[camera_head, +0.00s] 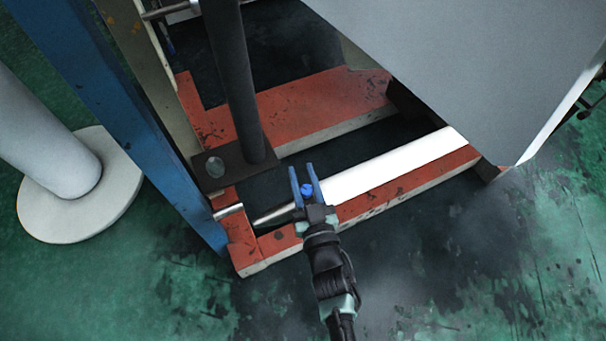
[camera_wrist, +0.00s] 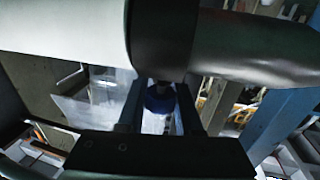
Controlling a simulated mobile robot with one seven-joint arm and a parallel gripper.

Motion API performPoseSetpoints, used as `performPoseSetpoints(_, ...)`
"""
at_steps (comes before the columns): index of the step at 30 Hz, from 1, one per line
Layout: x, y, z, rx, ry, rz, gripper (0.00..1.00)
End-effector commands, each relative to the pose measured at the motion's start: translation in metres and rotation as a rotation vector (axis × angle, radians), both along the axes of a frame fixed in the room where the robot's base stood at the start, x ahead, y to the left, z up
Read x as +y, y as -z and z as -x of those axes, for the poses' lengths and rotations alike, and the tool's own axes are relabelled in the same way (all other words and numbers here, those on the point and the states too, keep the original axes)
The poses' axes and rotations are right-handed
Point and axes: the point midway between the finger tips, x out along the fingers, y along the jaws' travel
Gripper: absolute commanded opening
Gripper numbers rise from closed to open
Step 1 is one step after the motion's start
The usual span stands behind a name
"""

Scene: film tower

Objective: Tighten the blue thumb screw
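The blue thumb screw (camera_head: 307,190) shows as a small blue knob between the two fingers of my gripper (camera_head: 303,183), close to the white roll's left end. In the wrist view the blue knob (camera_wrist: 160,98) sits between the fingers of my gripper (camera_wrist: 160,108), just below a dark cylindrical part. The fingers stand apart, one on each side of the knob, with little or no gap. I cannot tell whether they press on it. The screw's shaft and seat are hidden.
A white roll (camera_head: 390,168) with a pointed shaft lies across the red base frame (camera_head: 320,105). A blue post (camera_head: 120,110) and a dark upright pole (camera_head: 233,85) stand to the left. A large grey panel (camera_head: 490,60) overhangs the right. Green floor (camera_head: 500,285) in front is clear.

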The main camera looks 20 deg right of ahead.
Motion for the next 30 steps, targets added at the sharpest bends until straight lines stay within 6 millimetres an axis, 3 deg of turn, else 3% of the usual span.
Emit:
performPoseSetpoints(3,0.0001,-0.0001,0.0001,0.0,0.0,0.0,0.0)
performPoseSetpoints(17,-0.0019,-0.0005,0.0005,-0.001,0.03,-0.001,0.0)
performPoseSetpoints(30,-0.0082,-0.0023,0.0023,0.0,0.193,-0.003,0.0)
